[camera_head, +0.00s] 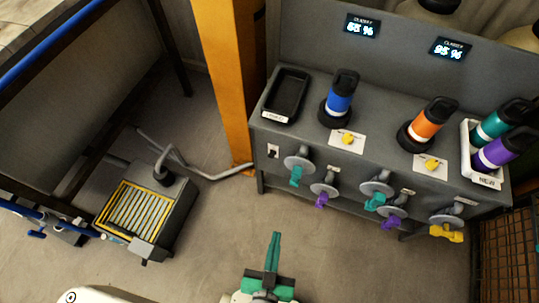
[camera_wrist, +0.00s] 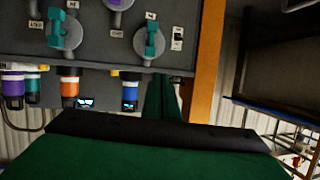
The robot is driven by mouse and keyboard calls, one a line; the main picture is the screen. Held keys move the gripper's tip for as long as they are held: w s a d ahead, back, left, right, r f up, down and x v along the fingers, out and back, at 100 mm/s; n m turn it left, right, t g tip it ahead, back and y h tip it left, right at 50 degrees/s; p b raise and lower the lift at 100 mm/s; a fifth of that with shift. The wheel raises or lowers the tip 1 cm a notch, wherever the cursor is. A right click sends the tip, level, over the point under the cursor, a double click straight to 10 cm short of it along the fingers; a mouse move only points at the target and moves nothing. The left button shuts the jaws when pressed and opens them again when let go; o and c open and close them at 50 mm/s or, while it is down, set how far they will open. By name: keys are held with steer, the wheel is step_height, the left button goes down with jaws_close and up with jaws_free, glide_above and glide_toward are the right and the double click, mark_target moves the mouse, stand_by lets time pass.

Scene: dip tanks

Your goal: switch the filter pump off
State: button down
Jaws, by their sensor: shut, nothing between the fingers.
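A grey box with a yellow-framed slatted top (camera_head: 143,212), apparently the filter pump, stands on the floor at the left with a grey hose. A small black-and-white rocker switch (camera_head: 272,151) sits on the left end of the grey cabinet's front; it also shows in the upside-down wrist view (camera_wrist: 178,36). Its label and position are too small to read. My gripper (camera_head: 276,236), with green fingers, is shut and empty over the floor, in front of the cabinet and apart from the switch. Its fingers also show in the wrist view (camera_wrist: 160,98).
Several valves with teal, purple and yellow handles, such as a teal one (camera_head: 296,176), stick out near the switch. Blue (camera_head: 341,100) and orange (camera_head: 432,122) bottles and a black tray (camera_head: 287,95) stand on top. An orange post (camera_head: 224,80) rises left of the cabinet.

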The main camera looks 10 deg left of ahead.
steer(key=w+a+f+g, duration=0.1)
steer(key=w+a+f, duration=0.2)
steer(key=w+f, duration=0.3)
steer(key=m+g+h, duration=0.1)
steer(key=g, duration=0.2)
glide_toward(269, 155)
steer(key=w+r+v, duration=0.1)
steer(key=v, duration=0.3)
steer(key=shift+w+a+r+g+h, duration=0.1)
steer(key=shift+w+r+g+h, duration=0.05)
steer(key=shift+w+g+h, duration=0.2)
steer(key=x, duration=1)
steer(key=shift+w+d, duration=0.1)
steer(key=shift+d, duration=0.1)
